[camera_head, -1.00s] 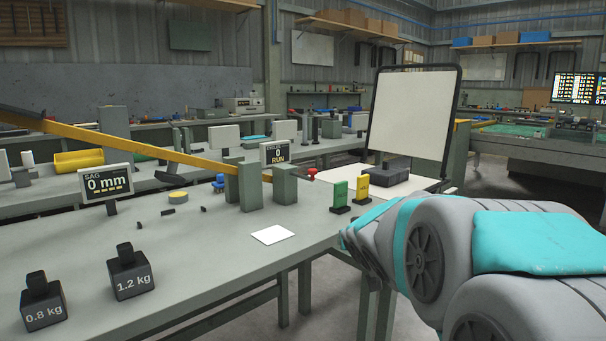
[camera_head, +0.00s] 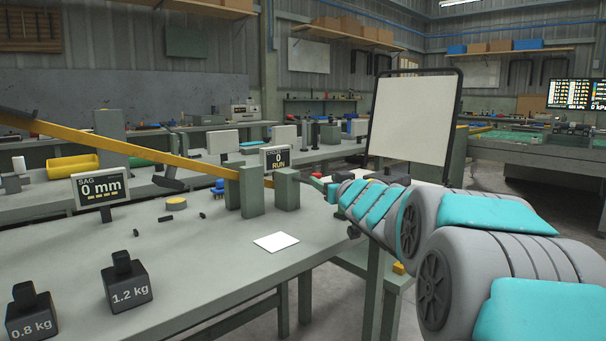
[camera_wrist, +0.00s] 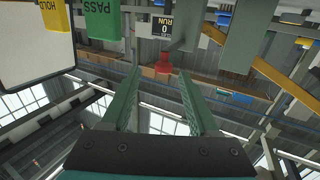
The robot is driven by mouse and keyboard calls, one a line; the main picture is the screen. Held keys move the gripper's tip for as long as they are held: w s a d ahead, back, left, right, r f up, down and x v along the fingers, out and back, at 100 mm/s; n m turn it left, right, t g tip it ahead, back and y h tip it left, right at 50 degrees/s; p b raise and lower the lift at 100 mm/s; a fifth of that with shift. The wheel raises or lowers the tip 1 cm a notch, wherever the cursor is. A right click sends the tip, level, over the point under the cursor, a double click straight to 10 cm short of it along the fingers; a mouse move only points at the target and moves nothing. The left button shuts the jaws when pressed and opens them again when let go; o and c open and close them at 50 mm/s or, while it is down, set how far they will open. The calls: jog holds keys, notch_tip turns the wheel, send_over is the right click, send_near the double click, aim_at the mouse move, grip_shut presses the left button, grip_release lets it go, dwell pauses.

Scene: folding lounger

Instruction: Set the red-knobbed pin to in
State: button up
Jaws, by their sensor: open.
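The red-knobbed pin (camera_wrist: 163,65) shows in the wrist view just beyond and between my fingertips, close to a grey post. In the head view a small bit of the red knob (camera_head: 317,175) shows to the right of the green-grey posts (camera_head: 250,190). My gripper (camera_wrist: 158,74) is open, its two green fingers either side of the knob in the picture; I cannot tell how much depth separates them. In the head view my gripper (camera_head: 325,184) is small and partly hidden by my arm. How deep the pin sits cannot be told.
A framed white panel (camera_head: 412,118) stands behind my arm. Weights (camera_head: 127,283), a SAG display (camera_head: 101,187) and a yellow beam (camera_head: 130,143) occupy the bench. The bench's front middle is mostly clear.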

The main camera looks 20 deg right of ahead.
jog(key=shift+w+a+r+y, duration=0.15)
jog(key=shift+w+r+y, duration=0.15)
jog(key=shift+w, duration=0.25)
jog(key=w, duration=0.7)
jog(key=shift+w, duration=0.15)
grip_shut()
dwell(1.0)
